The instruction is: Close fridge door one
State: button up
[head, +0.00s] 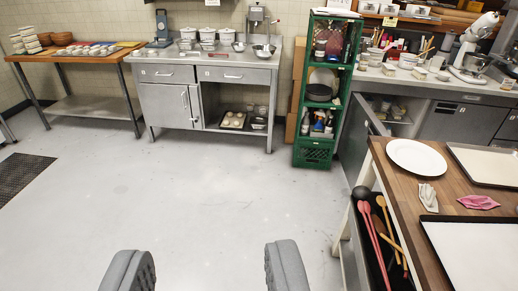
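A grey door panel (367,119) stands open under the right-hand counter, swung out toward me between the green crate stack and the wooden table. I cannot tell from any readable label whether it is fridge door one. Behind it, the open compartment (400,129) shows pale shelves with small jars and items. The wooden table hides the lower part of the door and compartment. My gripper (207,270) is at the bottom of the view, its two dark grey fingers wide apart with only floor between them. It is far from the door and touches nothing.
A wooden table (383,153) with a plate, trays and a utensil drawer (372,240) pulled out stands at the right. A green crate stack (312,153) stands left of the door. A steel cabinet (168,108) is at the back. The floor (210,190) in the middle is clear.

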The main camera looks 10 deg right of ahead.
aim_at(360, 121)
jog(key=i, duration=2.9)
jog(key=z, duration=1.4)
jog(key=k, duration=0.6)
jog(key=u, duration=0.4)
jog(key=i, duration=1.85)
jog(key=z, duration=0.2)
